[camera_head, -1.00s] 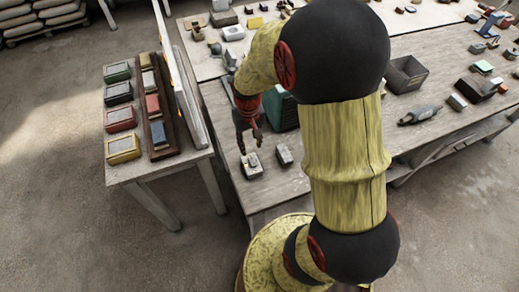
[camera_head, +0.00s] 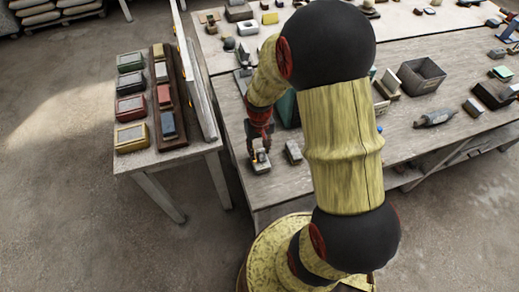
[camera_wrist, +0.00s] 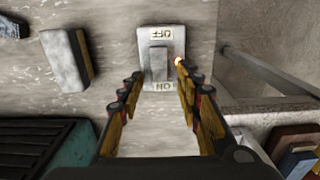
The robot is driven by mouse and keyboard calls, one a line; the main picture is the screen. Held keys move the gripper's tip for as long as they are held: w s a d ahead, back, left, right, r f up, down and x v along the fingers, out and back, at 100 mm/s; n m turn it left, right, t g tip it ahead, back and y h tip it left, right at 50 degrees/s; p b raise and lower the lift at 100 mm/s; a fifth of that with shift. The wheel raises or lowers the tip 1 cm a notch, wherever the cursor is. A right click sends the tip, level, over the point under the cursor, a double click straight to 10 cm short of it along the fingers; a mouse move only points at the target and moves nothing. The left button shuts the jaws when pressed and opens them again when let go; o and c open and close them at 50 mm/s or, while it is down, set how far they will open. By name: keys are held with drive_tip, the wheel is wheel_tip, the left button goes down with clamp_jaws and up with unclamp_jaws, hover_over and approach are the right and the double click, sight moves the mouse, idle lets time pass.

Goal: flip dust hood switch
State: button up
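The switch (camera_wrist: 160,60) is a pale, worn box with a grey rocker in its middle and the labels OFF and ON, upside down in the wrist view. OFF is at the top and ON at the bottom, nearer my gripper. It also shows near the workbench's front left corner in the head view (camera_head: 261,168). My gripper (camera_wrist: 160,76) is open and empty, its fingers either side of the switch's lower part in the picture; I cannot tell whether they touch it. In the head view my gripper (camera_head: 259,148) is right over the switch. Which way the rocker tilts is unclear.
A grey block (camera_wrist: 66,60) lies beside the switch on the workbench (camera_head: 282,187). A dark-slatted green box (camera_wrist: 45,145) stands close by. A side table (camera_head: 150,160) with coloured boxes is at the left, with a tall board on its edge. A small orange spot (camera_wrist: 178,61) shows by one fingertip.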

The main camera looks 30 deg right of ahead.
drive_tip(key=shift+c, duration=1.2)
clamp_jaws()
drive_tip(key=t+b, duration=0.1)
drive_tip(key=s+t+h+b, duration=0.1)
drive_tip(key=t+b, duration=0.1)
drive_tip(key=shift+a+r, duration=0.1)
drive_tip(key=shift+a, duration=0.05)
drive_tip(key=shift+s+r+t+b, duration=0.1)
drive_tip(key=shift+t+b, duration=0.5)
drive_tip(key=shift+b, duration=0.1)
drive_tip(key=shift+o, duration=1.4)
unclamp_jaws()
